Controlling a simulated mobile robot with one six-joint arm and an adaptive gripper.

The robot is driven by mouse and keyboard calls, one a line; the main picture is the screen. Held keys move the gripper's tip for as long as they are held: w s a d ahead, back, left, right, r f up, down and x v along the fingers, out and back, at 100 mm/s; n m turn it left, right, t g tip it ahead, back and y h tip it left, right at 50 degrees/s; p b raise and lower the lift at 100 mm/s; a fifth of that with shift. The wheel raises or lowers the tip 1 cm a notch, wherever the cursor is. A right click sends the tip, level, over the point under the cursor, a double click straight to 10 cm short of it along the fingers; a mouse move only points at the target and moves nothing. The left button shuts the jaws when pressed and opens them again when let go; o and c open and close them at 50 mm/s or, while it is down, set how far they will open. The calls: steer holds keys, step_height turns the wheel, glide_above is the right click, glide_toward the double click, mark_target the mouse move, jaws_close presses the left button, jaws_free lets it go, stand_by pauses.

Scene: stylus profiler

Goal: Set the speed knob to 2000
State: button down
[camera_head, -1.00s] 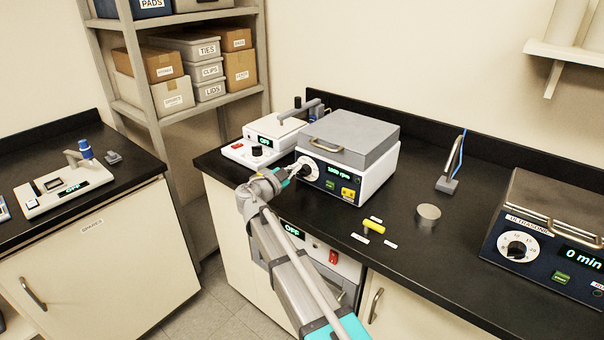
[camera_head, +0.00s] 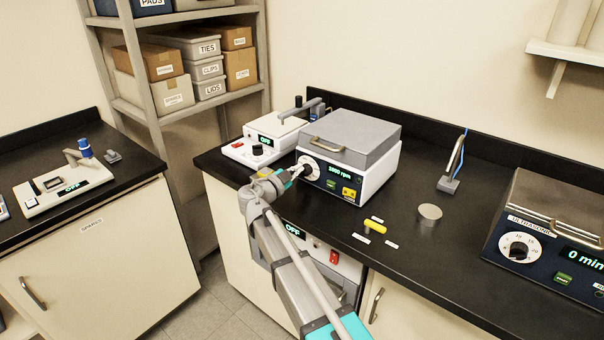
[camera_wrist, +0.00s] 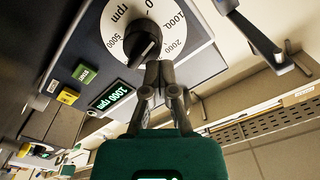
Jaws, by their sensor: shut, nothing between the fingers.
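The speed knob (camera_wrist: 143,45) is a dark round knob on a white dial marked 0, 1000, 2000 and 5000 rpm. In the head view, its dial (camera_head: 308,168) is on the front left of the white, grey-lidded machine (camera_head: 347,150). My gripper (camera_wrist: 159,68) is shut and empty. Its fingertips are at the knob's edge in the wrist view; whether they touch it I cannot tell. In the head view, my gripper (camera_head: 297,171) is just in front of the dial.
A green button (camera_wrist: 84,73) and a yellow one (camera_wrist: 68,96) are close to the display. A white device showing OFF (camera_head: 268,140) stands left of the machine. A yellow-handled tool (camera_head: 375,227) and a metal disc (camera_head: 430,211) are on the black bench.

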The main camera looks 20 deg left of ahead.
steer(key=shift+s+d+f, duration=0.35)
steer(key=shift+d, duration=0.15)
steer(key=shift+w+f+m, duration=0.15)
steer(key=shift+f+m, duration=0.05)
steer(key=shift+m, duration=0.8)
steer(key=shift+w+m, duration=0.1)
steer(key=shift+m, duration=1.2)
steer(key=shift+r, duration=0.1)
steer(key=c, duration=1.4)
jaws_free()
steer(key=c, duration=0.8)
jaws_free()
steer(key=shift+w+a, duration=0.1)
